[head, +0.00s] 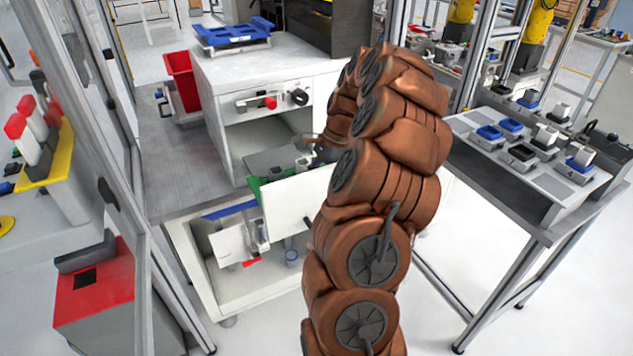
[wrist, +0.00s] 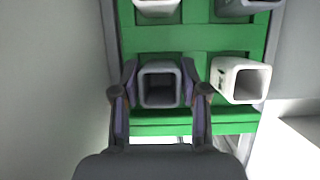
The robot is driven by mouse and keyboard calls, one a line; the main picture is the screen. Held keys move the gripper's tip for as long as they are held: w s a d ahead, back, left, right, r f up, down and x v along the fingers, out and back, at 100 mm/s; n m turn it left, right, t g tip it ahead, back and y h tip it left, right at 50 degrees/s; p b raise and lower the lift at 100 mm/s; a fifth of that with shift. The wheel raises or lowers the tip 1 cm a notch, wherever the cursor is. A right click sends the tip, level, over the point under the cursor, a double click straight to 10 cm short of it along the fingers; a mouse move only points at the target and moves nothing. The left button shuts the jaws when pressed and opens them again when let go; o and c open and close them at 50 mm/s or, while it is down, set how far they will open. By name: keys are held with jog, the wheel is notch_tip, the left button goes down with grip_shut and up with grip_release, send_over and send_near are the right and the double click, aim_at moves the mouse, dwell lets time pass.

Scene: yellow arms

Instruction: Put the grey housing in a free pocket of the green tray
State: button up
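The green tray (wrist: 200,41) fills the middle of the wrist view. In the head view only a green edge (head: 255,190) of it shows, above the pulled-out drawer. The grey housing (wrist: 160,86), a square hollow tube, is between the two fingers of my gripper (wrist: 160,83). The fingers lie against its left and right sides. It is over the left pocket of the tray's near row; I cannot tell whether it touches the pocket floor. In the head view my gripper (head: 318,148) is small and partly hidden by my arm.
A white housing (wrist: 241,80) stands tilted in the picture to the right of the grey one. Another white housing (wrist: 156,7) and a dark grey one (wrist: 246,7) sit in the far row. A grey wall (wrist: 45,90) is close on the left.

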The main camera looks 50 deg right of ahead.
jog(key=shift+o, duration=1.2)
jog(key=shift+r, duration=0.3)
jog(key=shift+d+r, duration=0.3)
jog(key=shift+r, duration=0.1)
jog(key=b+v, duration=0.3)
jog(key=v, duration=0.7)
jog(key=shift+s+r, duration=0.15)
jog(key=shift+r, duration=0.2)
jog(key=shift+d+r, duration=0.1)
jog(key=shift+r, duration=0.05)
